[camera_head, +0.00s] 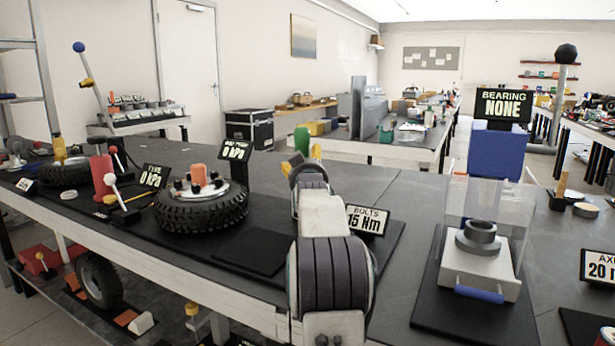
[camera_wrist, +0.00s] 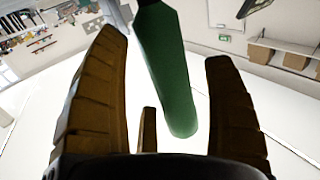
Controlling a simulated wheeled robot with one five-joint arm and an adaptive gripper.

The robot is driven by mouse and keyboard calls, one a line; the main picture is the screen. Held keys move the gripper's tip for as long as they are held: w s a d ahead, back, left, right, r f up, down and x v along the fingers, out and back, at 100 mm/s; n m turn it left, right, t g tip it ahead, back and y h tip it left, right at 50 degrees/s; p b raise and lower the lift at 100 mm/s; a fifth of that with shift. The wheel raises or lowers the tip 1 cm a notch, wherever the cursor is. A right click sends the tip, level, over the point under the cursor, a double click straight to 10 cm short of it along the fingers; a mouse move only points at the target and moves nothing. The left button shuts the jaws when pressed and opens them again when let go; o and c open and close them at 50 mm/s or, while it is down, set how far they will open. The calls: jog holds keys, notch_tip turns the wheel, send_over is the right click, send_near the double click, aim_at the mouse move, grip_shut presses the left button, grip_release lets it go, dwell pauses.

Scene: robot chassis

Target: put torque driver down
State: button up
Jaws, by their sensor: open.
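The torque driver appears as a green handle (camera_head: 301,139) just beyond the end of my arm in the head view. Its lower part is hidden behind my arm. Whether the driver rests on anything is hidden.
A wheel (camera_head: 202,213) lies flat on the dark bench left of my arm. A sign reading "BOLTS 15 Nm" (camera_head: 367,220) stands right of my arm. A clear-guarded press (camera_head: 480,265) stands farther right. A bare dark mat (camera_head: 250,255) lies between wheel and arm.

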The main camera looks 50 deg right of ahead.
jog(key=p+v, duration=0.4)
jog(key=v, duration=0.6)
jog(key=shift+a, duration=0.2)
jog(key=shift+s, duration=0.15)
dwell(0.5)
